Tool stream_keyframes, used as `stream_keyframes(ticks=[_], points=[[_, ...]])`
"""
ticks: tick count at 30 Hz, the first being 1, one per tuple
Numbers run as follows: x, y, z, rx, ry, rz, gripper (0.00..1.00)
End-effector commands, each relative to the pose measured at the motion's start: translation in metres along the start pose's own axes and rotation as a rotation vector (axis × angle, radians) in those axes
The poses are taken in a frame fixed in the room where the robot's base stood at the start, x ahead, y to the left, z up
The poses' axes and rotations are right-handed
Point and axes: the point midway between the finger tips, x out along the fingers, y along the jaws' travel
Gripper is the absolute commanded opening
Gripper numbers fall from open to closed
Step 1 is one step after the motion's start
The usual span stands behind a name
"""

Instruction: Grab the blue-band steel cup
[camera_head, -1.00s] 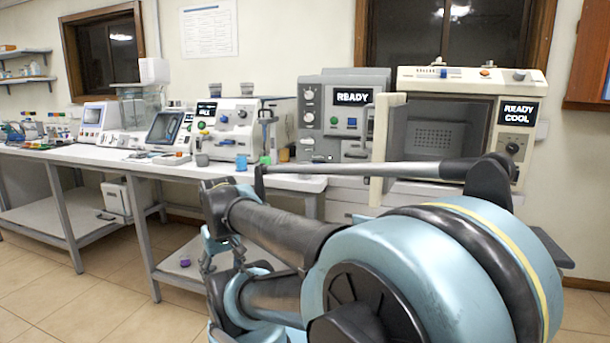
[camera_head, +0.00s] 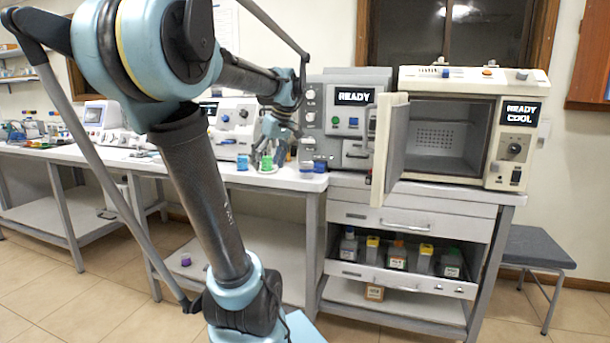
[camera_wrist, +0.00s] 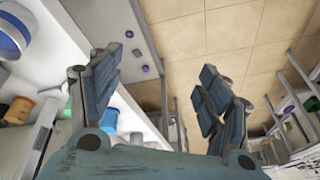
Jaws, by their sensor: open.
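A pale round vessel with a blue band (camera_wrist: 10,38) is cut off at the upper left of the wrist view; it looks like the blue-band steel cup. In the head view a small blue and grey item (camera_head: 319,166) stands at the bench's right end; I cannot tell if it is the same cup. My gripper (camera_wrist: 160,62) is open and empty, its fingers wide apart over the bench edge and floor. The vessel lies outside the left finger, apart from it. In the head view my gripper (camera_head: 268,153) hangs above the bench, near the green cup.
A blue cup (camera_head: 242,162) and a green cup (camera_head: 266,164) stand at the bench front. An orange-brown cup (camera_wrist: 18,110) is further in. The oven door (camera_head: 392,148) stands open to the right. A purple item (camera_head: 186,261) lies on the lower shelf.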

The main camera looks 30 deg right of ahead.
Motion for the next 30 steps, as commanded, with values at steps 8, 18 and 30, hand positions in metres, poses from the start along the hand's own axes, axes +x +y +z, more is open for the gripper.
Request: stream_keyframes(ticks=[8,18,30], points=[[-0.069,0.113,0.002,-0.056,0.096,0.019,0.71],[-0.119,0.191,0.025,-0.116,0.168,0.055,0.71],[-0.073,0.199,0.017,-0.127,0.173,0.058,0.71]])
